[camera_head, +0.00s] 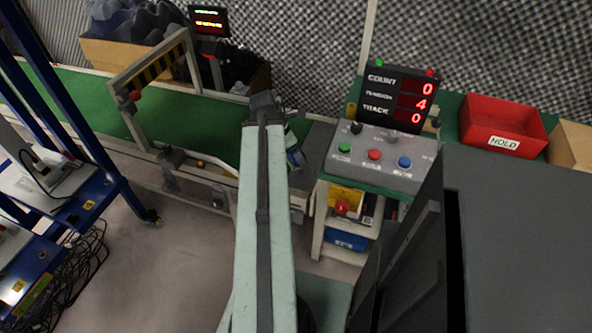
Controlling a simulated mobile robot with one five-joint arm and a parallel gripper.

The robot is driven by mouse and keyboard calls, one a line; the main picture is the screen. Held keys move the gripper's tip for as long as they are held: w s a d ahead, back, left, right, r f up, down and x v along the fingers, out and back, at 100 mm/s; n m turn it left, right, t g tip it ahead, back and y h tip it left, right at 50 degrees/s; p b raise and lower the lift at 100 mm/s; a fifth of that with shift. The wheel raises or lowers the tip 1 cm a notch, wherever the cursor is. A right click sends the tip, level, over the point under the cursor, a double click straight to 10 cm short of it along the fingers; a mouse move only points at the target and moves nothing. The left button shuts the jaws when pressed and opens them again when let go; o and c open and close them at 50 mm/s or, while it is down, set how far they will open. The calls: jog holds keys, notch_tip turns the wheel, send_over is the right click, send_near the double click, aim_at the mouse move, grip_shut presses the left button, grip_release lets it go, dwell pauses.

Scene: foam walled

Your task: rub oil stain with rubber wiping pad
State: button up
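My pale green arm runs up the middle of the view and ends in a dark joint over the far edge of the green conveyor belt (200,125). I cannot make out my gripper or its fingers. A small dark and bluish part shows just right of the arm's upper end, too small to identify. I cannot make out a rubber wiping pad or an oil stain; the arm hides part of the belt and the floor.
A control console (380,158) with buttons and a count display (397,100) stands right of my arm. A red bin (502,127) marked HOLD sits beyond it. A striped gate (150,82) spans the belt. A blue-framed cart (95,165) and cables (75,270) are left.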

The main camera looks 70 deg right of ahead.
jog(key=shift+f, duration=0.35)
